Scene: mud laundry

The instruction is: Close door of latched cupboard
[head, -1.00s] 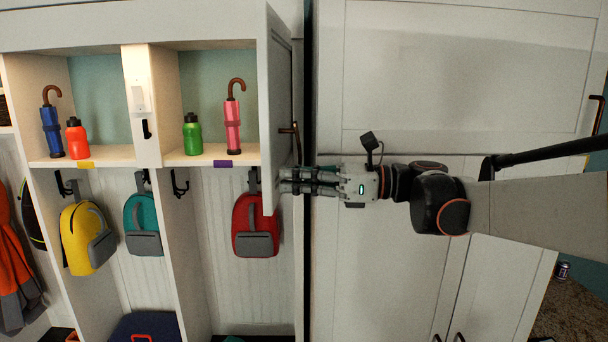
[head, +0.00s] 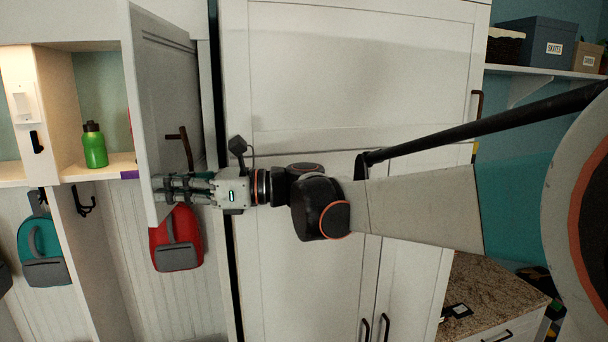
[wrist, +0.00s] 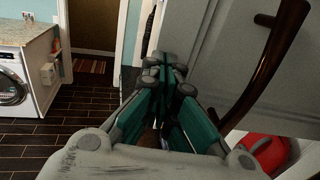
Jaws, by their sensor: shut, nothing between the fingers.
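The cupboard door (head: 165,90) is a grey panel standing open, swung out from the upper cubby. Its brown bar handle (head: 186,150) shows on the face toward my arm, and large in the wrist view (wrist: 272,65). My gripper (head: 160,188) is shut and empty, its fingers pointing left across the lower part of the door, below the handle. In the wrist view my shut gripper (wrist: 168,75) is beside the door panel (wrist: 225,45). I cannot tell whether the fingertips touch it. The cubby (head: 90,165) is partly exposed, with a green bottle (head: 94,145) inside.
A tall white cabinet (head: 330,80) stands behind my arm. A red backpack (head: 176,240) hangs just below the door, and a teal one (head: 42,250) hangs further left. A white fitting (head: 22,100) is on the cubby divider. Dark floor (wrist: 70,125) is open in the wrist view.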

